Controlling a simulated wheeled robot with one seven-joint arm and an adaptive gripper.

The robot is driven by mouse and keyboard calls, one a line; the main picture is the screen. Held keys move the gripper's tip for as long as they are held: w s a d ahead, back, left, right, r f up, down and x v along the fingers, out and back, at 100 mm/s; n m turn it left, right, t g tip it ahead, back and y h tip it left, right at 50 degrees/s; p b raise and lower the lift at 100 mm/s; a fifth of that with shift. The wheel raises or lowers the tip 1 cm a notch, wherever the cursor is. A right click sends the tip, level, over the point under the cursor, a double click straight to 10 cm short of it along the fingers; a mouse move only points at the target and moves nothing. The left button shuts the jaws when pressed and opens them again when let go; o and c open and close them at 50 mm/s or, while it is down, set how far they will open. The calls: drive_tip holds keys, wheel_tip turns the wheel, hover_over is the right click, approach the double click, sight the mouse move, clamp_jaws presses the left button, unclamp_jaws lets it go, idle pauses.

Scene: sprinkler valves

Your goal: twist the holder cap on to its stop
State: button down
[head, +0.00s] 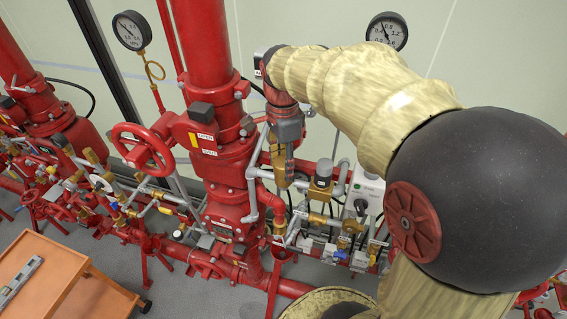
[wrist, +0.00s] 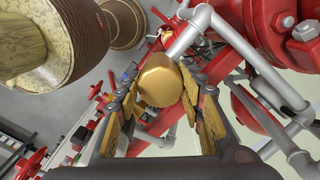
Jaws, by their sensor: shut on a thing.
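The holder cap (wrist: 160,76) is a rounded, faceted gold cap in the middle of the wrist view. My gripper (wrist: 163,96) has its two gold-padded fingers on either side of the cap and is shut on it. In the head view my gripper (head: 283,172) points down in front of the pipework, right of the big red riser. The cap cannot be told apart from the gold fingers there. What the cap sits on is hidden beneath it in the wrist view.
Grey pipe (wrist: 203,20) runs close beside the cap, and a red flanged valve body (wrist: 285,25) stands at the right. In the head view, a red handwheel (head: 142,150), a grey control box (head: 365,190) and an orange cart (head: 55,280) stand around. Small valves crowd the area below.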

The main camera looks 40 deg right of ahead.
sight(283, 161)
drive_tip(key=shift+w+r, duration=0.1)
drive_tip(key=shift+m, duration=2.3)
drive_tip(key=c, duration=1.6)
unclamp_jaws()
drive_tip(key=o, duration=0.4)
drive_tip(key=shift+o, duration=0.7)
wheel_tip(283, 161, up, 12)
